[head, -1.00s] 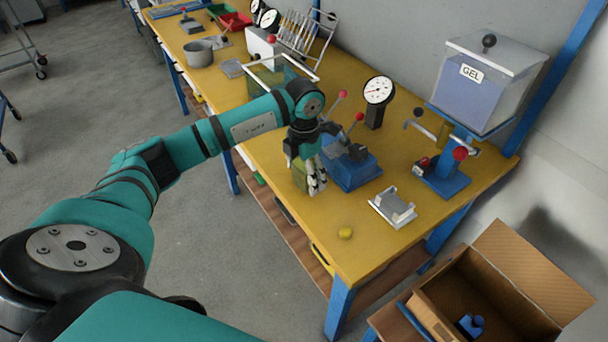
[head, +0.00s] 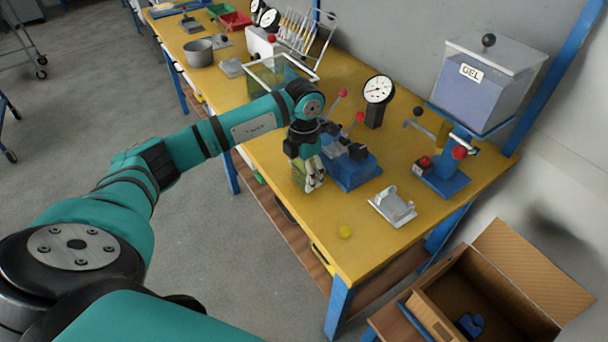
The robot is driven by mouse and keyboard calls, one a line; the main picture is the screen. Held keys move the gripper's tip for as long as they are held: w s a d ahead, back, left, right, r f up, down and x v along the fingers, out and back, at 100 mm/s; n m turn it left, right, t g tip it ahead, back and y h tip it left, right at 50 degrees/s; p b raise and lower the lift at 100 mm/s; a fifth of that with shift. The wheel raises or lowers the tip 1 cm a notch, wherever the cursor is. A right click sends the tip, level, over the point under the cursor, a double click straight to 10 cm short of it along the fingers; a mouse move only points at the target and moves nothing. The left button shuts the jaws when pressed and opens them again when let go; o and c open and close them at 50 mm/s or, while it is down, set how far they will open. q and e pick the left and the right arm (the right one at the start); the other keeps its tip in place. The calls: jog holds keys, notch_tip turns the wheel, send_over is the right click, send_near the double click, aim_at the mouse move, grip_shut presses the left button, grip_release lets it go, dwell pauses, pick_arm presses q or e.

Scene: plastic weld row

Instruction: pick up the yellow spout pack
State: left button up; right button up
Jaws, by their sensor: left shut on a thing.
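The yellow spout pack (head: 298,174) is a translucent yellow-green pouch near the front edge of the yellow bench, left of the blue clamp fixture. My left gripper (head: 314,183) reaches down over it from above and is shut on it. The fingers and wrist hide much of the pack, including its spout. I cannot tell whether its bottom touches the bench. My right gripper is not in view.
The blue fixture (head: 352,172) with red-knobbed levers stands close to the right of my gripper. An open cardboard box (head: 447,288) is lower right.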

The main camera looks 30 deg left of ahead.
pick_arm(q)
jog(key=shift+r, duration=0.4)
notch_tip(320, 180, up, 2)
jog(key=shift+r+b, duration=0.15)
jog(key=shift+b, duration=0.3)
jog(key=s+d, duration=0.3)
jog(key=s, duration=0.1)
jog(key=s+d+r+b, duration=0.1)
jog(key=s+d, duration=0.2)
jog(key=s, duration=0.1)
jog(key=s+d+b, duration=0.1)
jog(key=s+d, duration=0.2)
jog(key=s, duration=0.1)
jog(key=shift+s+d+r, duration=0.35)
jog(key=shift+s+r, duration=0.05)
jog(key=shift+c, duration=0.2)
